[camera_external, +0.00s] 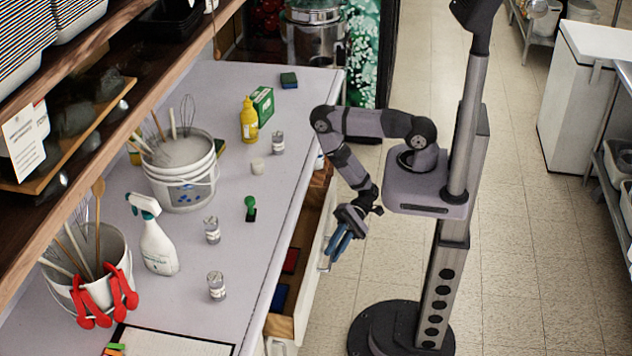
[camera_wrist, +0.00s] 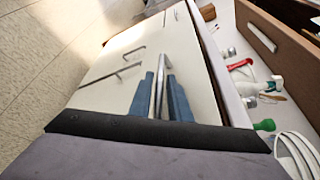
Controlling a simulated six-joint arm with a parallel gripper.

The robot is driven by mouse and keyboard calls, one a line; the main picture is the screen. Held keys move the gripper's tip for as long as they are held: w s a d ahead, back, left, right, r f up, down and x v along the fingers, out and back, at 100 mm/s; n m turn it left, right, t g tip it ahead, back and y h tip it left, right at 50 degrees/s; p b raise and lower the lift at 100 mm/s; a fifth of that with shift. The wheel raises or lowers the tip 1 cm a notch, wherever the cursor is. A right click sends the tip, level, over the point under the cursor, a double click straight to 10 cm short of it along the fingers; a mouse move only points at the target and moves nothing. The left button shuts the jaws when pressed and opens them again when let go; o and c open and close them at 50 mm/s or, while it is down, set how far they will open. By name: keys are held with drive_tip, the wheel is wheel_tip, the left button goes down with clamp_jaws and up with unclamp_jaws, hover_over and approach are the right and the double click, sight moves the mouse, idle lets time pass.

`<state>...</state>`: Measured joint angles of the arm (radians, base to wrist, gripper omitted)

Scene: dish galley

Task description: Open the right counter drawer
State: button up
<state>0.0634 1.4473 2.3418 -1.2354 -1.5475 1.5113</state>
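The counter drawer (camera_external: 304,285) under the right edge of the counter stands partly open in the external view. Its wooden inside and white front show, with red and blue items inside. My gripper (camera_external: 341,243) is at the outer side of the drawer front, pointing down. In the wrist view its two blue fingers (camera_wrist: 161,92) lie close on either side of a metal handle (camera_wrist: 164,70) and appear shut on it; the exact contact is hard to see. Another bar-like handle shape (camera_wrist: 117,70) shows on the pale front to the left.
The counter (camera_external: 240,290) holds a spray bottle (camera_external: 157,240), white buckets of utensils (camera_external: 182,185), a yellow bottle (camera_external: 249,120) and small jars. Shelves overhang it at left. Tiled floor (camera_external: 520,260) is free to the right of my stand.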

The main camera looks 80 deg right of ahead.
drive_tip(key=shift+w+a+f, duration=0.1)
drive_tip(key=shift+w+a, duration=0.05)
drive_tip(key=shift+a, duration=0.4)
clamp_jaws()
drive_tip(key=s, duration=0.5)
unclamp_jaws()
